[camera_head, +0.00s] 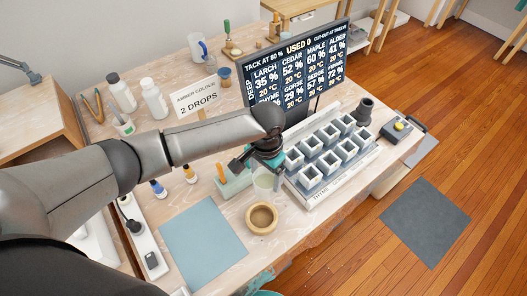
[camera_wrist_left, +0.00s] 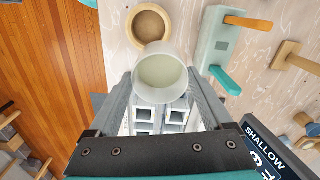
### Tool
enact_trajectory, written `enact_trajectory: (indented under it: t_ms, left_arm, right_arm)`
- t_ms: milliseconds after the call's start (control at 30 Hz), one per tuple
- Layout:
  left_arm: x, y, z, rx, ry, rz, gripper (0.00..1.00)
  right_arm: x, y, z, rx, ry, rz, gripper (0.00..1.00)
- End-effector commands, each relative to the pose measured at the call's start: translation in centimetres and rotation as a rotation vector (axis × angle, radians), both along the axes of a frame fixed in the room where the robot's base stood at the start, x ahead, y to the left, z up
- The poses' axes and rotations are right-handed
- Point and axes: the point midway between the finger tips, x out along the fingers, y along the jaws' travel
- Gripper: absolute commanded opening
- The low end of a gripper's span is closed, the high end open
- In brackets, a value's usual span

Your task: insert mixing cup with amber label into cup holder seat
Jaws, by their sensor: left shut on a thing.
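A translucent mixing cup (camera_head: 264,181) with pale content is held by my left gripper (camera_head: 266,165), above the table. In the left wrist view the cup (camera_wrist_left: 161,78) sits between the two fingertips of the left gripper (camera_wrist_left: 163,92), which are shut on it. No amber label can be seen on the cup from these angles. The round wooden cup holder seat (camera_head: 262,219) stands on the table just in front of the cup, with its opening upward and empty. It also shows in the left wrist view (camera_wrist_left: 133,27), beyond the cup and apart from it.
A pale block with sticks (camera_head: 232,185) stands close left of the cup. A tray of several white square molds (camera_head: 312,198) is close right. A blue mat (camera_head: 203,245) lies left of the seat. A screen (camera_head: 297,65) and a "2 drops" sign (camera_head: 195,102) stand behind.

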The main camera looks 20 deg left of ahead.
Motion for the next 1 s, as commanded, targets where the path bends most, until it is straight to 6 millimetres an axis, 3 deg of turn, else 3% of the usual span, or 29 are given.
enact_trajectory:
  t_ms: [100, 400, 1000]
  left_arm:
    - [-1.4, -0.2, -1.3, -0.002, 0.007, -0.060, 0.35]
    - [-4.0, -0.1, -4.2, -0.002, 0.002, -0.173, 0.35]
    - [-4.5, -0.1, -4.7, -0.001, -0.001, -0.199, 0.35]
  right_arm:
    - [0.0, 0.3, 1.9, 0.004, 0.001, -0.001, 0.50]
    - [-0.1, 0.2, 3.8, 0.003, 0.001, 0.000, 0.50]
    - [0.0, -0.2, 4.3, -0.003, 0.000, 0.003, 0.50]
